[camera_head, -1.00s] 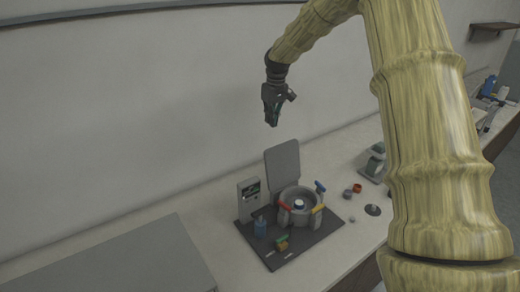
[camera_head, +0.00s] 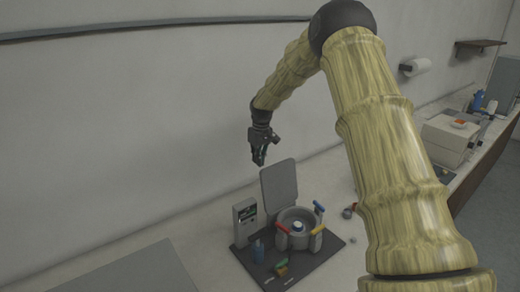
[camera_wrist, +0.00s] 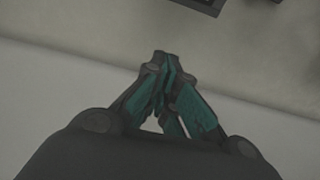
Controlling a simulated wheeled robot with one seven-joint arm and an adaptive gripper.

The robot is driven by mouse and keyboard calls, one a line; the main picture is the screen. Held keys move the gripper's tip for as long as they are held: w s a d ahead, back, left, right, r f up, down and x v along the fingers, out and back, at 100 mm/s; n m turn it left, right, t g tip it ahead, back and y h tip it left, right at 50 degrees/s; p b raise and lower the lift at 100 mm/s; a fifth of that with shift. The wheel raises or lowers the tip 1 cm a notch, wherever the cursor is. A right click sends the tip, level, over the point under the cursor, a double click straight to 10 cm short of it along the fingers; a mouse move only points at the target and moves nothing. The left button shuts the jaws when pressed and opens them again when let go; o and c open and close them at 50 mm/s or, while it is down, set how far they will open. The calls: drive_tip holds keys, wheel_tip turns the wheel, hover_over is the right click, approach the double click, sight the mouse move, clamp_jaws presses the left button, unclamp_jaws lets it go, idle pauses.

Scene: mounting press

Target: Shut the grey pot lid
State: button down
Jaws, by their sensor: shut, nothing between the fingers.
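The grey pot lid (camera_head: 280,185) stands open and upright at the back of the round grey pot (camera_head: 311,241) on the press. The pot has coloured handles around its rim, and a small pale piece (camera_head: 298,226) shows inside it. My gripper (camera_head: 259,163) is shut and empty. It hangs just above and slightly left of the lid's top edge, apparently apart from it. In the wrist view my fingers (camera_wrist: 165,62) are together, and the lid does not clearly show there.
A grey panel (camera_head: 135,272) lies at the front left. The wall is close behind. A pale machine (camera_head: 450,138) stands far right.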

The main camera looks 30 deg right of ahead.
drive_tip(key=s+f+p, duration=0.1)
drive_tip(key=s+p, duration=0.1)
drive_tip(key=s+f+p, duration=0.1)
drive_tip(key=shift+s+d+f+p, duration=0.15)
drive_tip(key=shift+s+f+p, duration=0.2)
drive_tip(key=shift+s+f, duration=0.05)
drive_tip(key=shift+d, duration=0.1)
idle(0.4)
drive_tip(key=shift+s+r, duration=0.1)
